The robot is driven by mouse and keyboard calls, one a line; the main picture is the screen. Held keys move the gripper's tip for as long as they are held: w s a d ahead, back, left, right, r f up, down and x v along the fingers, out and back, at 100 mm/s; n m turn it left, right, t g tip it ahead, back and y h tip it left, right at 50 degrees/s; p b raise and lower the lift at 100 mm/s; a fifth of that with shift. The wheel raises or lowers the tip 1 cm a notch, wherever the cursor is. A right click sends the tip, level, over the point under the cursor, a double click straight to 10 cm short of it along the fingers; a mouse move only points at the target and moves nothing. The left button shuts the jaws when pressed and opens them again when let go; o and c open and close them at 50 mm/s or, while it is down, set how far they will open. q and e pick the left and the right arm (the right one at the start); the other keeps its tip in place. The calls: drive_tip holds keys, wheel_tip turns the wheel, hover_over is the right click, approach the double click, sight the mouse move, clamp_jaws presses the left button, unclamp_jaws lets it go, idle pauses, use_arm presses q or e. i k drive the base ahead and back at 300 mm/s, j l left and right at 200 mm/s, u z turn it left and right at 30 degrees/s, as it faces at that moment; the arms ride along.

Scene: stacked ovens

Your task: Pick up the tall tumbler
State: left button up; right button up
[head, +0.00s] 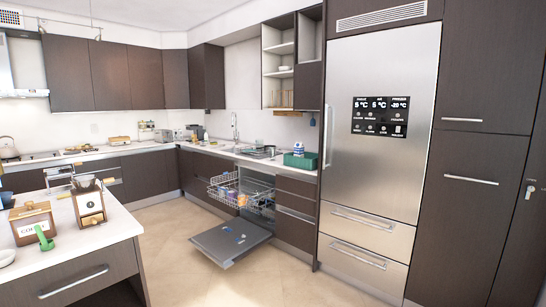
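I cannot make out a tall tumbler for certain anywhere in the head view. The open dishwasher (258,190) stands under the right-hand counter, with its wire rack (228,194) pulled out and small dishes in it, too small to tell apart. Neither of my grippers is in view.
The island (75,240) at the left holds a wooden coffee box (32,226), a grinder (91,206) and a green scoop (44,237). A green crate (298,160) sits on the right counter beside the steel fridge (375,130). The floor (175,245) between is clear.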

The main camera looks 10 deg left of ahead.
sight(272, 151)
drive_tip(key=i+j+u, duration=0.15)
drive_tip(key=i, duration=0.3)
drive_tip(key=i+j, duration=0.15)
drive_tip(key=i, duration=1.35)
drive_tip(key=i+j+u, duration=0.15)
drive_tip(key=i, duration=1.3)
